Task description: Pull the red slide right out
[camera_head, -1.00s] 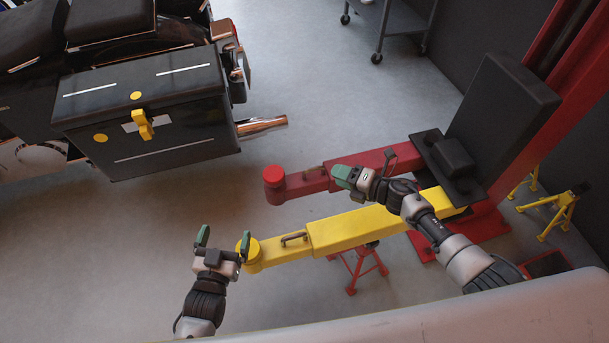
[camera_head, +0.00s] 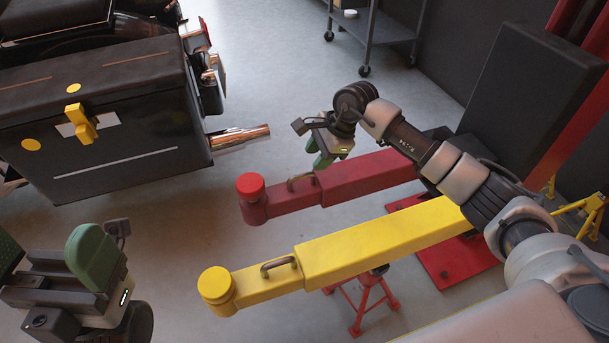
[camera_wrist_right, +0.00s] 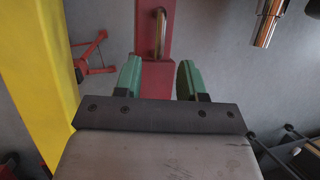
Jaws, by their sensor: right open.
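The red slide (camera_head: 274,200) is the narrow inner end of the red lift arm (camera_head: 365,176). It has a round red pad at its tip and a metal handle (camera_head: 301,180) on top, near the wider sleeve. My right gripper (camera_head: 319,154) points down above the red arm by the handle. In the right wrist view, its green fingers (camera_wrist_right: 158,78) are apart with nothing between them. The handle (camera_wrist_right: 158,32) stands on the red surface ahead, beyond the fingertips and roughly in line with the gap. My left gripper (camera_head: 52,252) is open and empty at lower left.
A yellow lift arm (camera_head: 375,245) with its own slide and handle runs alongside in front, above a red stand (camera_head: 365,300). A motorcycle with a black case (camera_head: 100,120) and an exhaust pipe (camera_head: 240,137) is at left. Clear floor lies off the slide's tip.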

